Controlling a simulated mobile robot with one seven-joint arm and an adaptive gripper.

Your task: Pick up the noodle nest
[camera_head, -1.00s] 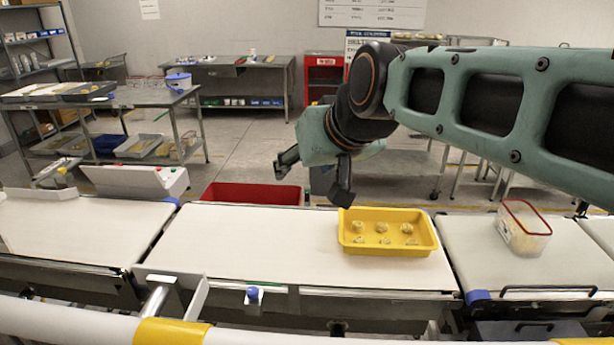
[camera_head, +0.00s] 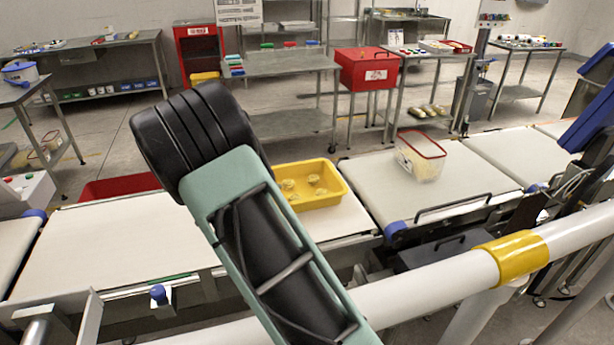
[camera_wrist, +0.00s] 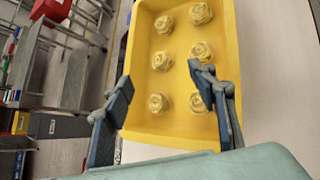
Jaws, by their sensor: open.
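Several pale yellow noodle nests lie in two rows in a yellow tray (camera_head: 322,198) on the belt. In the wrist view the tray's rim (camera_wrist: 146,60) and the nests show clearly, such as one nest (camera_wrist: 158,104) between my fingers and another nest (camera_wrist: 201,13) at the far end. My gripper (camera_wrist: 160,100) is open and empty, its two fingers reaching over the near end of the tray. The right finger partly covers the nests in the right row. In the head view my arm hides my gripper and the left part of the tray.
A clear box with a red rim (camera_head: 420,156) stands on the belt section to the right. A red bin (camera_head: 118,187) sits behind the belt at left. The white belt (camera_head: 100,235) left of my arm is bare. A white rail with a yellow band (camera_head: 515,257) runs along the front.

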